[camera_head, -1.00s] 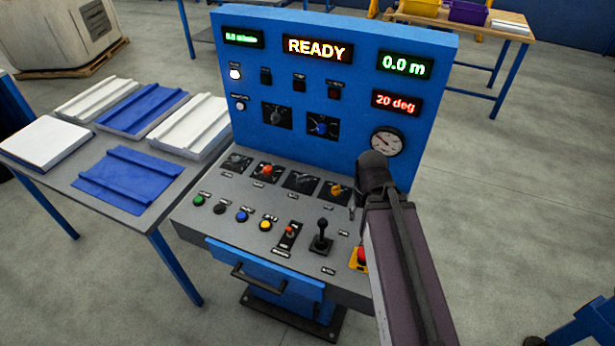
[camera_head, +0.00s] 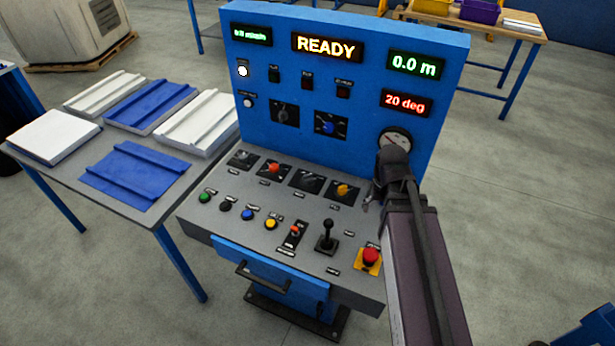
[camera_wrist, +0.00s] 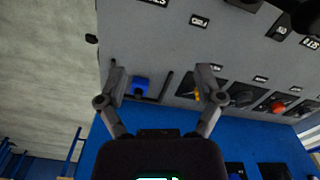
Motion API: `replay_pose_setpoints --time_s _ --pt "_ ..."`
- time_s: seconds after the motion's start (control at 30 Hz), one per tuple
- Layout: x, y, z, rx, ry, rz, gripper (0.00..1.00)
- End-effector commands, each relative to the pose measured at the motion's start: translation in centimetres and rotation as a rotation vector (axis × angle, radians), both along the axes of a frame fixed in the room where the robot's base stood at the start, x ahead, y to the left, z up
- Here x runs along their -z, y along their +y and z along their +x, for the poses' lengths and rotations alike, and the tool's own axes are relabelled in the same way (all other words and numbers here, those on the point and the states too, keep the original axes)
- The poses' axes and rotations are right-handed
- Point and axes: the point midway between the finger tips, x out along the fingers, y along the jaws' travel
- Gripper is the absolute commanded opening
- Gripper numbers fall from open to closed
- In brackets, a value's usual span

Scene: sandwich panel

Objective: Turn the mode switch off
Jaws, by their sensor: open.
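The blue-and-grey control console (camera_head: 300,215) carries several switches; I cannot read which label says mode. Rotary knobs sit along the back of its desk: a grey one (camera_head: 243,159), a red one (camera_head: 273,168), another grey one (camera_head: 311,182) and a yellow one (camera_head: 342,190). A grey knob (camera_head: 284,114) and a blue knob (camera_head: 328,126) sit on the upright panel. In the wrist view, my gripper (camera_wrist: 160,85) is open and empty above the desk. A small blue part (camera_wrist: 140,87) shows between its fingers, and the yellow knob (camera_wrist: 197,93) is by the right finger.
A joystick (camera_head: 326,238), a red-tipped switch (camera_head: 294,234), several push buttons and a red emergency button (camera_head: 370,257) stand on the desk front. A side table (camera_head: 140,205) with white and blue panels is at left.

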Motion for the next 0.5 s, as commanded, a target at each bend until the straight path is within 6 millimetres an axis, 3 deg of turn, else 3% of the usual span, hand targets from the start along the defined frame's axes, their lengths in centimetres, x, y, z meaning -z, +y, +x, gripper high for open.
replay_pose_setpoints --time_s 0.03,0.27,0.5 --pt "-0.1 0.8 2.1 0.014 0.0 0.0 0.86" --pt "-0.5 6.7 10.7 0.111 0.0 0.001 0.86" --pt "-0.8 15.2 19.3 0.232 0.0 0.001 0.86"
